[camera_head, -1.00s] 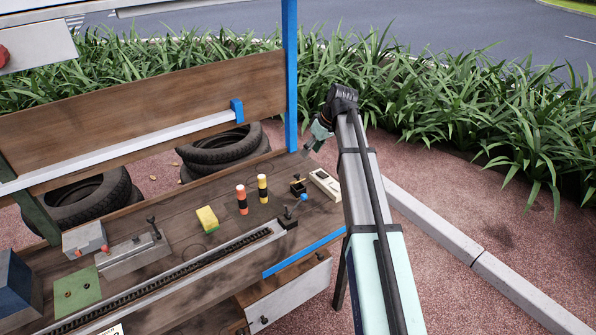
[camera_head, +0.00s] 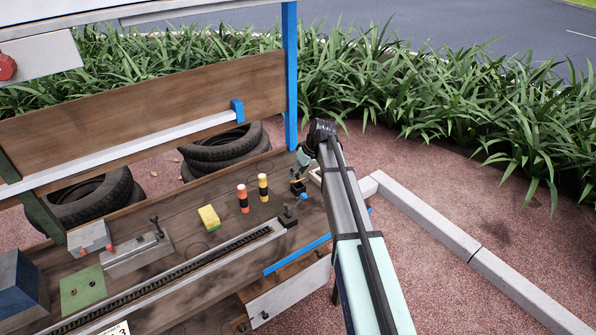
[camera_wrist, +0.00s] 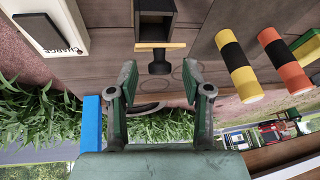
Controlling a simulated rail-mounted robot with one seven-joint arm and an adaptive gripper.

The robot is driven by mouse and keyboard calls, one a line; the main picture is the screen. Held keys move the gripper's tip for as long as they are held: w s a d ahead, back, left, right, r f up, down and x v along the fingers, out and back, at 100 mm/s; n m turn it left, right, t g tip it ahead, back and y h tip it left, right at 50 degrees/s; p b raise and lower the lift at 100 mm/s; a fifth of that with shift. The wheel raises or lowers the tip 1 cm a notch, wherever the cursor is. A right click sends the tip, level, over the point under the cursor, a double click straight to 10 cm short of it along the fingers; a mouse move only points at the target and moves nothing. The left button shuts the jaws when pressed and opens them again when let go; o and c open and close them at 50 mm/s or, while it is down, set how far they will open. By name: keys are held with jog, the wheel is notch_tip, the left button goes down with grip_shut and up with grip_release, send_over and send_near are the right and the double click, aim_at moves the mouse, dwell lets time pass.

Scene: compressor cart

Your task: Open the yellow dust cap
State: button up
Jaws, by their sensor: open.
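The yellow dust cap (camera_wrist: 161,46) shows in the wrist view as a thin yellow plate, seen edge-on, across the mouth of a small dark box (camera_wrist: 154,20). A black knob (camera_wrist: 159,66) sticks out from the cap toward me. My gripper (camera_wrist: 160,72) is open and empty. Its two fingertips lie on either side of the knob in the picture, with gaps on both sides; I cannot tell the depth between them. In the head view the small box (camera_head: 297,187) stands at the bench's right end, and my gripper is just above it, partly hidden by my arm.
Yellow-black (camera_head: 263,187) and red-black (camera_head: 242,198) cylinders stand left of the box, with a yellow-green block (camera_head: 209,218) farther left. A white labelled case (camera_wrist: 50,25) lies close beside the box. A blue post (camera_head: 290,75) rises at the bench's back edge.

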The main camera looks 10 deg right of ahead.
grip_shut()
jog(key=shift+w+r, duration=0.1)
jog(key=shift+w, duration=0.05)
jog(key=w+g+h+p, duration=0.1)
jog(key=g+p, duration=0.2)
jog(key=p, duration=0.1)
jog(key=w+a+g+h+p, duration=0.1)
jog(key=w+g+p, duration=0.1)
jog(key=g+p, duration=0.1)
jog(key=w+a+m+g+h+p, duration=0.1)
jog(key=w+g+h+p, duration=0.1)
jog(key=g+p, duration=0.1)
jog(key=shift+a+f+p, duration=0.15)
jog(key=shift+f+p, duration=0.1)
jog(key=shift+p, duration=0.6)
jog(key=shift+f+g, duration=0.1)
jog(key=shift+g, duration=0.2)
